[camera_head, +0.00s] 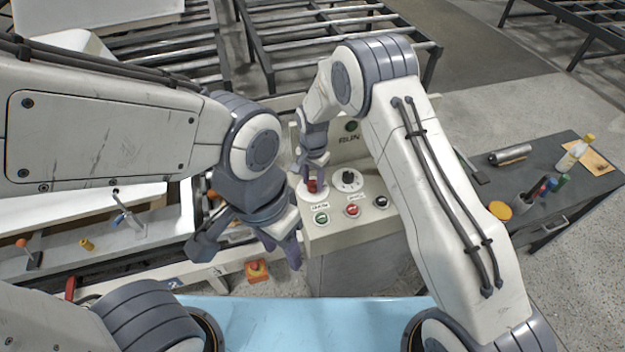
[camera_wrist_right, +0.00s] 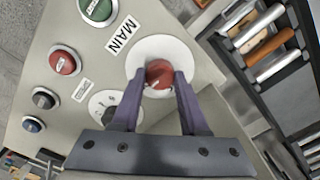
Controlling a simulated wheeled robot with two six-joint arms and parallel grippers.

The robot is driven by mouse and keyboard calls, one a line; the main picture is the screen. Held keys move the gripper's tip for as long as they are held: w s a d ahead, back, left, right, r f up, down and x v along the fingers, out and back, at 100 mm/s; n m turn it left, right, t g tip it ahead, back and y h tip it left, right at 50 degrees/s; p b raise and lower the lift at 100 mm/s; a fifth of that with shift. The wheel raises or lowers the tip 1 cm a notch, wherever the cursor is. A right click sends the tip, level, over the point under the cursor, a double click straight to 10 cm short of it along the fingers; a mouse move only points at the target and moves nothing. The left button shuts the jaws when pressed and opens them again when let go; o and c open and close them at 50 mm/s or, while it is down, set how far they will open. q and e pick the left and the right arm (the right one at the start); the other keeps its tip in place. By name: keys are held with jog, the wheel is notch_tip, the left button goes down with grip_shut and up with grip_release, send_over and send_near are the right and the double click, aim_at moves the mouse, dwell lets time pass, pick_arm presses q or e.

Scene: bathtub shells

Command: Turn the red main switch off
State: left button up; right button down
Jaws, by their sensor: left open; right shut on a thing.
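The red main switch (camera_head: 312,186) is a red knob on a round white plate at the left of the control panel (camera_head: 338,236). In the right wrist view the red switch (camera_wrist_right: 159,74) sits between my right gripper's purple fingers (camera_wrist_right: 156,88), beside the label MAIN. My right gripper (camera_head: 313,165) is shut on the switch from above; in the head view its fingers partly hide it. My left gripper (camera_head: 245,250) is open and empty, in front of and to the left of the panel. How far the switch is turned is hard to tell.
The panel also holds a black knob (camera_head: 348,180), a green button (camera_head: 321,218), a red button (camera_head: 352,210), a black button (camera_head: 381,202) and a RUN light (camera_head: 351,126). A dark table (camera_head: 540,170) with a bottle (camera_head: 577,152) stands right.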

jog(key=n+b, duration=0.2)
jog(key=n, duration=0.1)
jog(key=shift+f+n, duration=0.1)
jog(key=shift+n, duration=0.2)
jog(key=n+b, duration=0.2)
jog(key=n, duration=0.2)
jog(key=shift+n, duration=0.3)
jog(key=n+b, duration=0.1)
jog(key=n, duration=0.3)
jog(key=shift+n, duration=0.3)
jog(key=shift+n+b, duration=0.6)
jog(key=shift+n, duration=1.9)
jog(key=shift+c, duration=2.1)
grip_release()
